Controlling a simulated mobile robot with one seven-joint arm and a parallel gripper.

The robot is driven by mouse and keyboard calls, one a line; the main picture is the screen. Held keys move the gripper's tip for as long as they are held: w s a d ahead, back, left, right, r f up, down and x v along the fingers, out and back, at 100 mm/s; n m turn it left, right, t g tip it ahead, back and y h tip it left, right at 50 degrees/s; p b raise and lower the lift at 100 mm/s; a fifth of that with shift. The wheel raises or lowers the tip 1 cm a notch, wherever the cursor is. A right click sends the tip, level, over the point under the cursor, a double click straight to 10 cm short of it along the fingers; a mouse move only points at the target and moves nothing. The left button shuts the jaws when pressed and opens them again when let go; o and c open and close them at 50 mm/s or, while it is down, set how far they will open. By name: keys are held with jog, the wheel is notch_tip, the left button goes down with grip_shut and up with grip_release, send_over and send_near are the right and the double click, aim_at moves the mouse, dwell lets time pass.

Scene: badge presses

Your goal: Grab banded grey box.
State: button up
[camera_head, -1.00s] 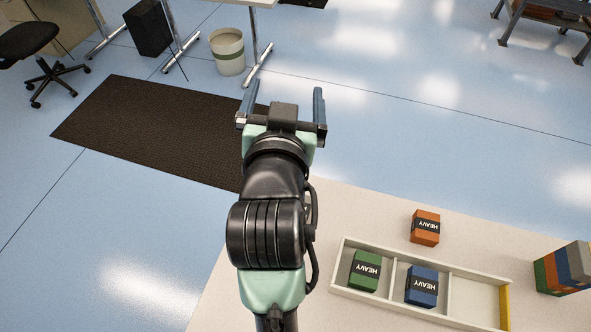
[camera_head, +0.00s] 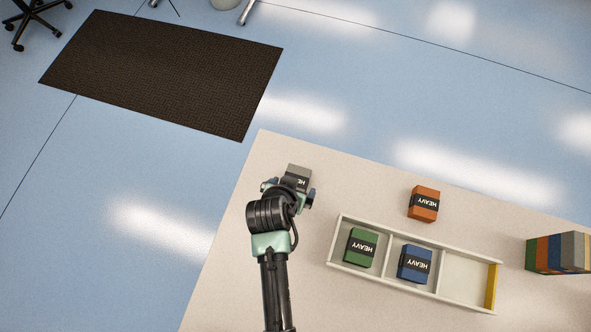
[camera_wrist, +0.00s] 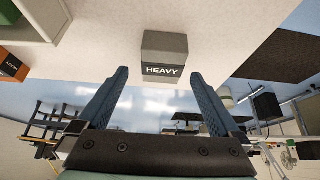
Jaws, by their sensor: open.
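The banded grey box (camera_head: 299,172) stands on the pale table near its far left corner, partly hidden by my gripper in the head view. In the wrist view the grey box (camera_wrist: 164,55) has a black band reading HEAVY and sits ahead of and between the two fingers, apart from them. My gripper (camera_wrist: 165,95) is open and empty, its blue-grey fingers spread wider than the box. In the head view my gripper (camera_head: 289,190) is just on the near side of the box; its fingertips are hard to make out there.
A white divided tray (camera_head: 394,287) holds a banded green box (camera_head: 360,248) and a banded blue box (camera_head: 414,263); its right compartment is empty. A banded orange box (camera_head: 423,204) stands behind it. A multicoloured stack (camera_head: 557,252) is at the right. The table's left edge is close to my arm.

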aim_at(304, 175)
jog(key=shift+w+x, duration=0.15)
jog(key=shift+x, duration=1.3)
jog(key=shift+w+x, duration=0.15)
jog(key=shift+x, duration=1.35)
jog(key=shift+a+r, duration=0.1)
jog(key=shift+r, duration=0.05)
jog(key=shift+c, duration=0.3)
jog(key=c, duration=1.4)
grip_shut()
jog(key=shift+r, duration=0.1)
